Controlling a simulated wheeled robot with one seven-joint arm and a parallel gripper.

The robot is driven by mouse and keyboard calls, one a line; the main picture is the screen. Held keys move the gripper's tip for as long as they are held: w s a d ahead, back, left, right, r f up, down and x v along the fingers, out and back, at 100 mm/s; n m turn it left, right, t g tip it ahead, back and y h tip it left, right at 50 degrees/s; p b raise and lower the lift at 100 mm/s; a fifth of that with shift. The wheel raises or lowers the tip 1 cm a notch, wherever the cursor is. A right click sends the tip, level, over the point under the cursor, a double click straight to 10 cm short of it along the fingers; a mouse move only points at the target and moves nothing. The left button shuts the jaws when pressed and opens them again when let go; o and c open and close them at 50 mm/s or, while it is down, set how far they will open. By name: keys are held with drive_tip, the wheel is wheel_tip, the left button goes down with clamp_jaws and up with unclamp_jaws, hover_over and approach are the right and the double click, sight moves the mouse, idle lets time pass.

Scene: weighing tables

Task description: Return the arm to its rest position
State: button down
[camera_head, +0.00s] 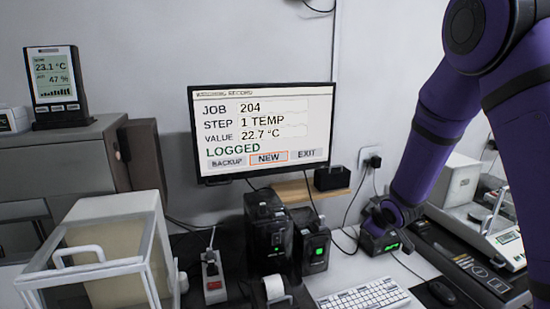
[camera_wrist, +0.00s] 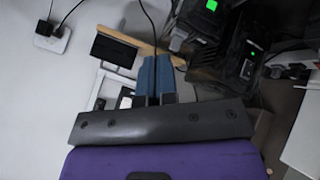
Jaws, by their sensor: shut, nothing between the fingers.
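In the wrist view my gripper (camera_wrist: 155,62) shows two blue-grey fingers side by side, shut with nothing held. In the head view the fingers are hard to make out.
A monitor (camera_head: 262,88) reading LOGGED hangs on the wall. A glass-sided case (camera_head: 95,262) stands left, balances (camera_head: 505,238) right. Cables hang near the gripper.

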drive_tip(key=s+d+r+m+g+h, duration=0.1)
drive_tip(key=s+d+r+m, duration=0.15)
drive_tip(key=s+r, duration=0.65)
drive_tip(key=s+d+r+m+h, duration=0.1)
drive_tip(key=s+d+r+m, duration=0.15)
drive_tip(key=s+r, duration=0.65)
drive_tip(key=s+a+r+m+g, duration=0.1)
drive_tip(key=s+r, duration=0.3)
drive_tip(key=s, duration=0.5)
drive_tip(key=s+a+r+m+g, duration=0.1)
drive_tip(key=s+r+m, duration=0.2)
drive_tip(key=s, duration=0.7)
drive_tip(key=shift+a+r+m+y, duration=0.15)
drive_tip(key=shift+r+m+y, duration=0.2)
drive_tip(key=shift+r, duration=0.4)
